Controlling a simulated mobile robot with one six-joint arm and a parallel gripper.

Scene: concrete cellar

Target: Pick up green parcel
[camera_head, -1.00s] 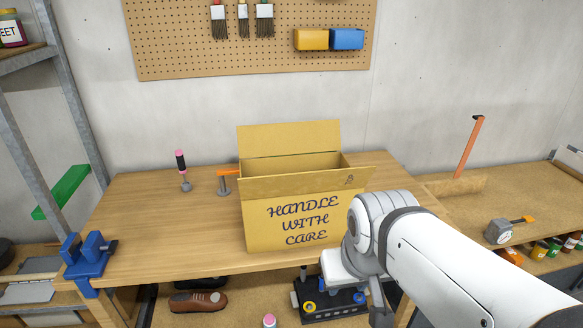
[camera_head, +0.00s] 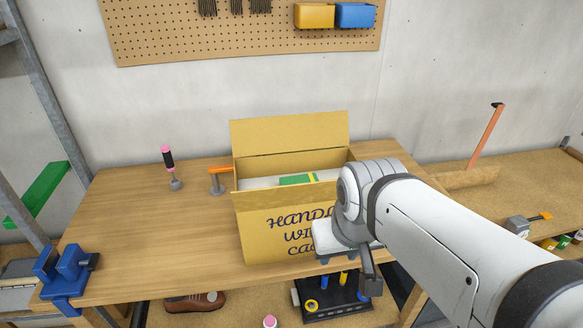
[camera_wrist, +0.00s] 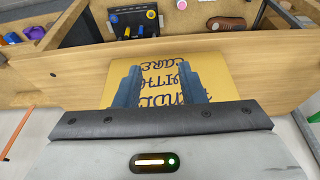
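A green item with a yellow stripe (camera_head: 297,179) shows inside the open cardboard box (camera_head: 262,222), next to something pale; the box's front wall hides its lower part. It may be the green parcel. The box stands on the wooden bench, marked "HANDLE WITH CARE", back flap raised. My gripper (camera_wrist: 160,82) is open and empty in the wrist view, its two fingers apart in front of the lettered box face (camera_wrist: 158,66). In the head view my arm comes from the right and covers the box's right front corner. The green item is not visible in the wrist view.
An orange-handled tool (camera_head: 216,180) and a pink-and-black-handled tool (camera_head: 169,167) stand left of the box. A blue vise (camera_head: 64,272) sits at the bench's left corner. A green bar (camera_head: 38,194) is on the left rack. The bench's left half is mostly clear.

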